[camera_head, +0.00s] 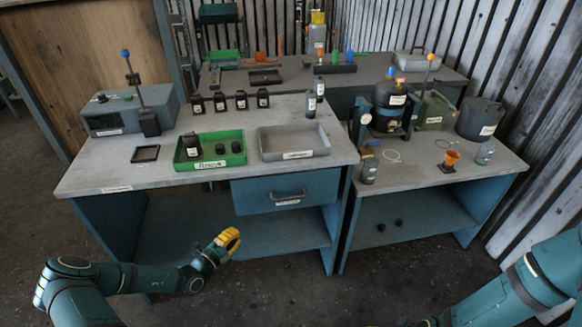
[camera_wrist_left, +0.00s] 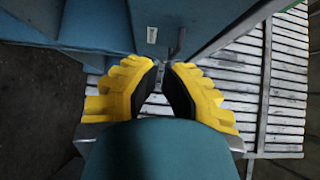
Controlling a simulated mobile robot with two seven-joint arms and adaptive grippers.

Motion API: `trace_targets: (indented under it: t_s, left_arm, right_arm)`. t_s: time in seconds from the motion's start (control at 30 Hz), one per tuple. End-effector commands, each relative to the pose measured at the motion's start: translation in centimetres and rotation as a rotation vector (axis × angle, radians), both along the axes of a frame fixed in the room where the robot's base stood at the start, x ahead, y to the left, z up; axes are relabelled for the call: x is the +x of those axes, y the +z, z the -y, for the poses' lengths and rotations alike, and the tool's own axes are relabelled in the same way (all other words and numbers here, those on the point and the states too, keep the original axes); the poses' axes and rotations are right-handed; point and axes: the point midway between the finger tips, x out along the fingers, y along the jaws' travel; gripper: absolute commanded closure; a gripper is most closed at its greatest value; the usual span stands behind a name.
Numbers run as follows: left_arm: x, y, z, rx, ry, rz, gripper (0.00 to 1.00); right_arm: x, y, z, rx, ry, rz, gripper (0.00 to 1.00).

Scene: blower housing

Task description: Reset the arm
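My left arm comes in from the lower left in the head view. Its yellow-fingered left gripper (camera_head: 229,240) hangs in front of the workbench, below the level of its top and left of the drawer's handle. In the left wrist view the two fingers of the left gripper (camera_wrist_left: 163,67) stand a little apart, with dark pads facing each other and nothing between them. My right arm (camera_head: 530,280) shows at the lower right. Its gripper is out of the picture.
The workbench (camera_head: 95,177) bears a green tray (camera_head: 240,135), a grey tray (camera_head: 325,150), several dark bottles and a grey-blue device (camera_head: 155,110). Its drawer (camera_head: 260,195) is shut. A second bench (camera_head: 495,170) stands right. The floor in front is clear.

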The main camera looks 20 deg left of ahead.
Motion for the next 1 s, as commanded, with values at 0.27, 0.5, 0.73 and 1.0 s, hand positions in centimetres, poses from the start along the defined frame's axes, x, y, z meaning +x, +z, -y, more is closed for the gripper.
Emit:
trace_targets:
  t_s: [0.27, 0.5, 0.73, 1.0]
  left_arm:
    - [0.3, 0.2, 4.7, 0.108, -0.152, -0.011, 1.0]
    - [-3.6, -0.1, 19.7, 0.605, -0.751, 0.074, 1.0]
    - [-12.9, -1.0, 27.9, 1.263, -1.427, 0.478, 1.0]
    - [-18.3, 0.4, 28.4, 1.941, -1.925, 1.369, 1.0]
  right_arm:
    - [0.0, 0.0, 0.0, 0.0, 0.0, 0.0, 0.41]
    - [0.0, 0.0, 0.0, 0.0, 0.0, 0.0, 0.41]
    - [0.0, 0.0, 0.0, 0.0, 0.0, 0.0, 0.41]
    - [0.0, 0.0, 0.0, 0.0, 0.0, 0.0, 0.41]
